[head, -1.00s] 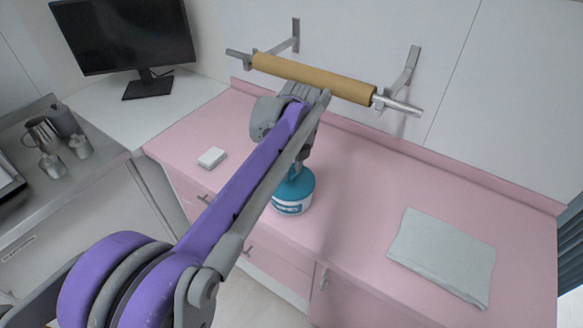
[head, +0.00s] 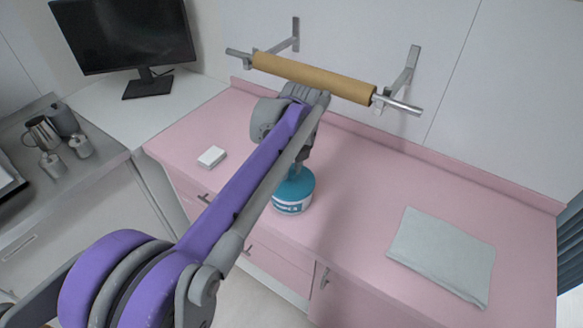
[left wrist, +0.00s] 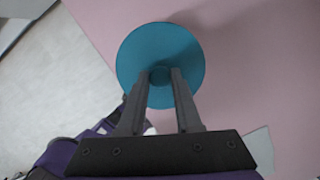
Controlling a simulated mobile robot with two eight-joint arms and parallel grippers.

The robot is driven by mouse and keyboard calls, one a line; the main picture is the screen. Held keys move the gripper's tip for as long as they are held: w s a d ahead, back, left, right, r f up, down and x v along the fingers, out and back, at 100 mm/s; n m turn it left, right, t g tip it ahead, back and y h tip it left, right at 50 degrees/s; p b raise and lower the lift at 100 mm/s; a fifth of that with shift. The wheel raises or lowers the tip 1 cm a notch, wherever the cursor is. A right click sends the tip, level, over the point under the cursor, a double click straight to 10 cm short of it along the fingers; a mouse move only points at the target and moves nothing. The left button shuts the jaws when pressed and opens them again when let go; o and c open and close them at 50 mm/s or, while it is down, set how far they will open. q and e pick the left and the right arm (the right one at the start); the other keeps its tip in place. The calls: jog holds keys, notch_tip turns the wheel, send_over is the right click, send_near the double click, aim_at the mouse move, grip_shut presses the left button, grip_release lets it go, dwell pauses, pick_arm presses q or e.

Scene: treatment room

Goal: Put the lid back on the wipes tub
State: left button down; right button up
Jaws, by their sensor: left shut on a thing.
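The wipes tub (head: 291,206) stands upright on the pink counter, white with a teal label band. The teal lid (head: 302,183) sits at the top of the tub in the head view; whether it is fully seated I cannot tell. In the left wrist view the round lid (left wrist: 138,55) fills the space beyond the fingers and hides the tub. My left gripper (left wrist: 161,75) is shut on the small knob at the lid's centre, pointing down from above. In the head view my left arm partly covers the lid and tub. My right gripper is not in view.
A folded grey-green towel (head: 440,255) lies on the counter at right, and a small white box (head: 212,157) at left. A paper roll on a wall bar (head: 315,78) hangs behind my arm. The counter (head: 350,190) around the tub is clear.

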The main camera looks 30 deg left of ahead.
pick_arm(q)
jog(key=shift+c, duration=0.2)
grip_release()
dwell(0.4)
jog(key=shift+r+p, duration=2)
jog(key=shift+r, duration=1.55)
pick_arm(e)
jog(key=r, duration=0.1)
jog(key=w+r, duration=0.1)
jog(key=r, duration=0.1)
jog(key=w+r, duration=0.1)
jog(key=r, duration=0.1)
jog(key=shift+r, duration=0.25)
pick_arm(q)
grip_shut()
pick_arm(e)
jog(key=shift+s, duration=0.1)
pick_arm(q)
jog(key=shift+f, duration=0.25)
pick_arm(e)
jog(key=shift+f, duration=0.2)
